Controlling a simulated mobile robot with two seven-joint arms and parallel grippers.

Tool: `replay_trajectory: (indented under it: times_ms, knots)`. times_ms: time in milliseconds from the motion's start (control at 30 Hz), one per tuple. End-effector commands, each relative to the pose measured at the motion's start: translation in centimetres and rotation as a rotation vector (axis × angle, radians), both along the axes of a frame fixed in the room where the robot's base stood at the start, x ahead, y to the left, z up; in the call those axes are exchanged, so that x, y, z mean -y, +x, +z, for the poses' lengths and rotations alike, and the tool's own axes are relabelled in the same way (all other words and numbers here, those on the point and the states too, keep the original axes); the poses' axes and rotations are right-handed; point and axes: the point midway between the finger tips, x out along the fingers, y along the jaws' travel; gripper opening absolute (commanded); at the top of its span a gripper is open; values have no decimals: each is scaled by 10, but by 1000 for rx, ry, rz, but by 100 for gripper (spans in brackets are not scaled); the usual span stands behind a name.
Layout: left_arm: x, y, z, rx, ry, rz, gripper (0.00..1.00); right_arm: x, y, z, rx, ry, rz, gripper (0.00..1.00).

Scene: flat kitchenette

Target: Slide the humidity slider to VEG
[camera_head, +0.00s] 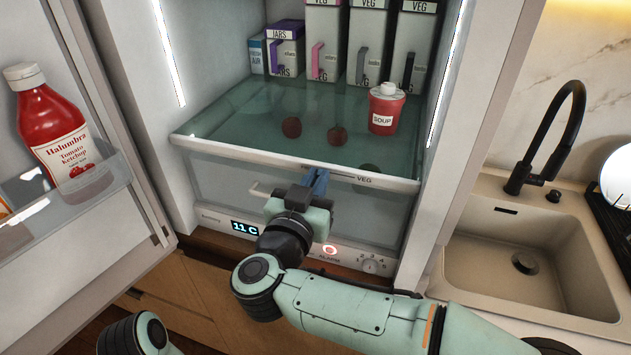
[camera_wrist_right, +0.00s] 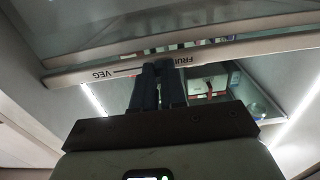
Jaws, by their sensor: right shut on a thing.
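The humidity slider's track (camera_head: 340,174) runs along the pale front rim of the glass shelf above the fridge drawer. Its VEG label (camera_head: 364,180) shows at the right end in the head view, and the VEG label also shows at the left in the wrist view (camera_wrist_right: 103,74). The FRUIT label (camera_wrist_right: 183,61) is partly covered by my fingers. My right gripper (camera_head: 317,172) is shut at the rim on the slider, whose knob is hidden between the fingertips (camera_wrist_right: 162,65). The fingers are at the FRUIT end, away from VEG. My left gripper is out of view.
A soup can (camera_head: 385,108) and dark round items stand on or show through the shelf (camera_head: 235,125). The open door with ketchup (camera_head: 55,125) is left; a sink (camera_head: 510,255) is right.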

Motion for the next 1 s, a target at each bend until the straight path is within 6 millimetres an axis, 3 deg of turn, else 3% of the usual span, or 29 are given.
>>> replay_trajectory:
  times_ms: [633,1000]
  knots:
    - [0,0,0,0,0,0,0,1,-1,0,0,0,0,0]
    - [0,-4,-10,-4,0,0,0,46,-15,0,1,0,-2,0]
